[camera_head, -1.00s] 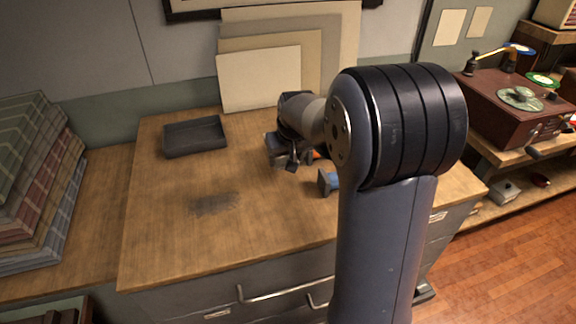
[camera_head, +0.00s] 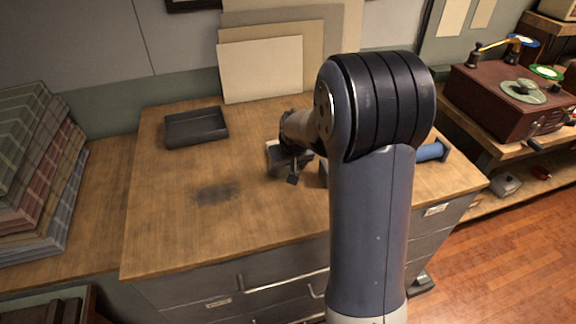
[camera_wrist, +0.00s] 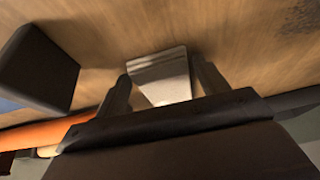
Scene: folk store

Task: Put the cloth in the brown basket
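My gripper (camera_wrist: 163,68) is low over the wooden counter, with its two fingers apart. A pale grey-white, folded-looking piece (camera_wrist: 160,78), possibly the cloth, lies between the fingers in the wrist view. I cannot tell whether the fingers touch it. In the head view my gripper (camera_head: 290,172) is left of my arm, and a bit of the pale piece (camera_head: 274,150) shows beside it. No brown basket can be made out in either view.
A dark, empty tray (camera_head: 196,127) sits at the counter's back left. A dark smudge (camera_head: 215,192) marks the counter (camera_head: 170,235). A blue roller-like thing (camera_head: 432,151) lies right of my arm. Folded plaid fabrics (camera_head: 35,180) are stacked at the left. A record player (camera_head: 505,100) stands at the right.

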